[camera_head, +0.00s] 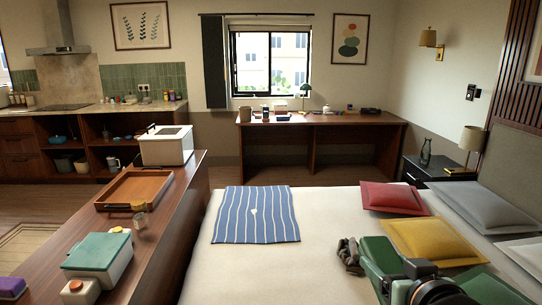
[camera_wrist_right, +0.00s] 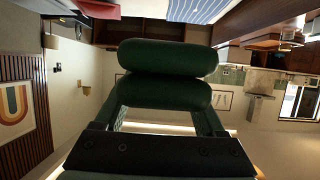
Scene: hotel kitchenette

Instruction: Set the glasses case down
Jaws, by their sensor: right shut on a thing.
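My right gripper (camera_head: 349,254) is above the white bed at the lower right of the head view, with its arm coming in from the lower right. In the head view I cannot clearly tell the case from the fingers. Whether it touches the bed cannot be told. My left gripper is not in view.
The bed (camera_head: 325,222) has bare room around the striped blue cloth (camera_head: 256,214). Red (camera_head: 393,198) and yellow (camera_head: 433,239) pillows lie right. The wooden counter (camera_head: 165,218) at left carries a tray (camera_head: 111,205) and boxes. A desk (camera_head: 322,120) stands at the back.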

